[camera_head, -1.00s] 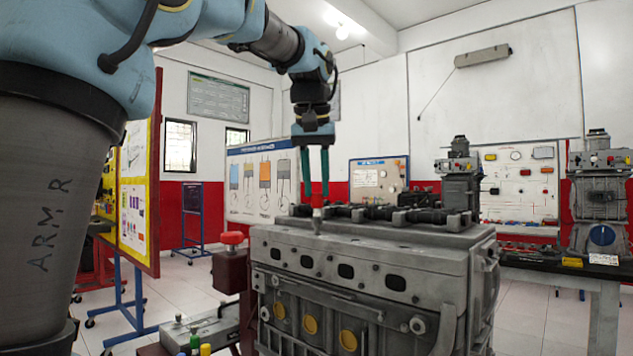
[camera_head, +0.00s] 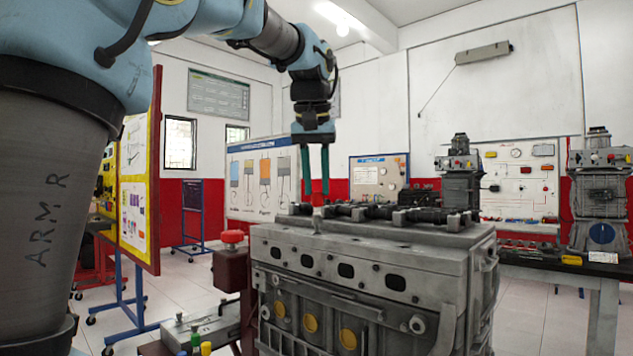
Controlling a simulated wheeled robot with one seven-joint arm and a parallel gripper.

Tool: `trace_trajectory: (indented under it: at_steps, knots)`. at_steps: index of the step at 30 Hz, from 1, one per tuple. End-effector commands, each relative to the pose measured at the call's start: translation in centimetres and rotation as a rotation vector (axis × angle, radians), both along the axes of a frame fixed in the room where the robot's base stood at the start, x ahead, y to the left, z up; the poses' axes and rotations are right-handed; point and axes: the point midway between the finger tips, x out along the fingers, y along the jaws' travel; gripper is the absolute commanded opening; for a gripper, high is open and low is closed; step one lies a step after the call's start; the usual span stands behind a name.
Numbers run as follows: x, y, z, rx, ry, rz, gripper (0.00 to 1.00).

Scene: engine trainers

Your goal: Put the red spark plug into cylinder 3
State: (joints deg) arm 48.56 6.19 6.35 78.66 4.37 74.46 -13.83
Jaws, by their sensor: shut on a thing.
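My gripper (camera_head: 317,201) points straight down above the front left part of the grey engine block (camera_head: 370,262). Its two dark teal fingers are shut on the red spark plug (camera_head: 317,222). Little of the plug shows: its red part blends with the red wall band behind, and a small grey lower end shows near the top of the block. I cannot tell whether the plug touches the block or stands in a hole. The cylinder openings are not clearly visible, so I cannot tell which is cylinder 3.
Black parts (camera_head: 400,213) line the top of the block behind my gripper. A red knob on a post (camera_head: 231,238) stands left of the block. Green and yellow handles (camera_head: 201,345) are at lower left. A bench (camera_head: 585,275) with another engine (camera_head: 600,200) is at right.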

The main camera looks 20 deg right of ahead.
Motion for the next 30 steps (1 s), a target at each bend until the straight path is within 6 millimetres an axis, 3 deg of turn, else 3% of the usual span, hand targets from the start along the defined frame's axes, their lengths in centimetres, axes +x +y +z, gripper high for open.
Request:
trace_trajectory:
  at_steps: [30]
  knots:
    - [0.0,0.0,-1.3,0.000,0.000,0.000,0.00]
